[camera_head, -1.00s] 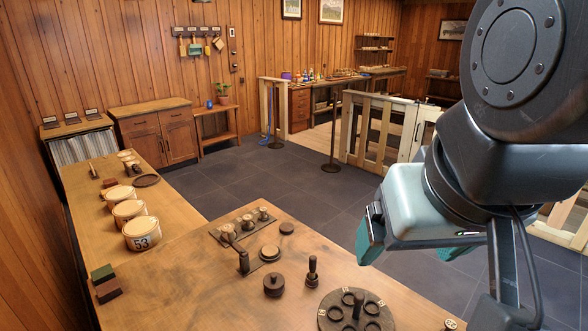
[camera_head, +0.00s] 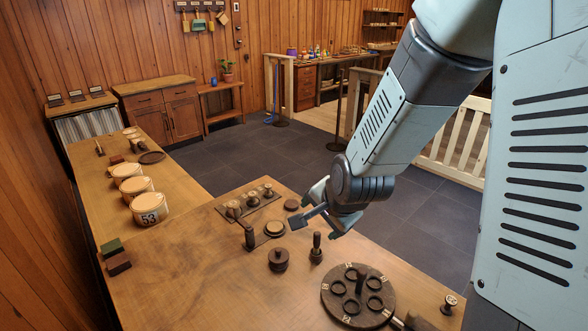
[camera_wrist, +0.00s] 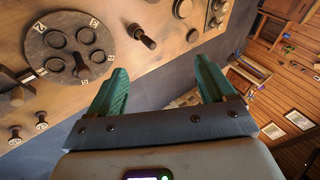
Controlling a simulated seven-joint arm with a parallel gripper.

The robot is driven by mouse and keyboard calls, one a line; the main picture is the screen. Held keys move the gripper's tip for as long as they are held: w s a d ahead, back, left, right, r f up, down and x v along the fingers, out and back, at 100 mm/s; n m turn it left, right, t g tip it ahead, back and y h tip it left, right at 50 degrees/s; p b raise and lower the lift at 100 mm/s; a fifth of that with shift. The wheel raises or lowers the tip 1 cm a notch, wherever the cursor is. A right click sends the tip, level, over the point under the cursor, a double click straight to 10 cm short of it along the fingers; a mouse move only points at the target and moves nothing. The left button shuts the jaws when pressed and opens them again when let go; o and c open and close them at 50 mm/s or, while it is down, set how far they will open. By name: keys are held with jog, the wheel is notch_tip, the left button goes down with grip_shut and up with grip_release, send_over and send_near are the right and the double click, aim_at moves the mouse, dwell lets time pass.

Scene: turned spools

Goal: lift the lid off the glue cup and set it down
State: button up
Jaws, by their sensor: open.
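The glue cup (camera_head: 278,265) appears to be the squat dark round pot on the near table, left of an upright dark-handled tool (camera_head: 316,247). Its lid (camera_head: 278,253), with a small knob on top, sits on it. My gripper (camera_head: 318,212) is above the table, beyond and to the right of the cup, partly hidden by its own wrist. In the wrist view my gripper (camera_wrist: 160,70) has its two green fingers wide apart with nothing between them. The handled tool shows there too (camera_wrist: 142,37), but I cannot make out the cup.
A dark round tray with rings (camera_head: 358,296) lies at the table's front right. A rack of spools (camera_head: 250,200), a dark puck (camera_head: 291,204) and a short dark post (camera_head: 250,238) stand behind the cup. Tubs, one marked 53 (camera_head: 150,208), line the left bench. Bare table lies left of the cup.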

jog(key=w+a+f+m+t+y, duration=0.1)
jog(key=a+f+m+y, duration=0.1)
jog(key=a+f+m, duration=0.3)
jog(key=w+f+m+y, duration=0.1)
jog(key=f+m, duration=0.2)
jog(key=f, duration=0.4)
jog(key=m+t, duration=0.5)
jog(key=m, duration=0.9)
send_near(279, 250)
jog(key=shift+w+a+f, duration=0.1)
jog(key=shift+w+a, duration=0.4)
jog(key=shift+a, duration=0.1)
jog(key=shift+w+a+f+m, duration=0.15)
jog(key=shift+w+m, duration=0.1)
jog(key=shift+m, duration=0.15)
jog(key=x, duration=0.4)
jog(key=shift+w+f, duration=0.15)
jog(key=shift+w, duration=0.05)
jog(key=x, duration=0.5)
jog(key=shift+w+f, duration=0.2)
jog(key=shift+w, duration=0.2)
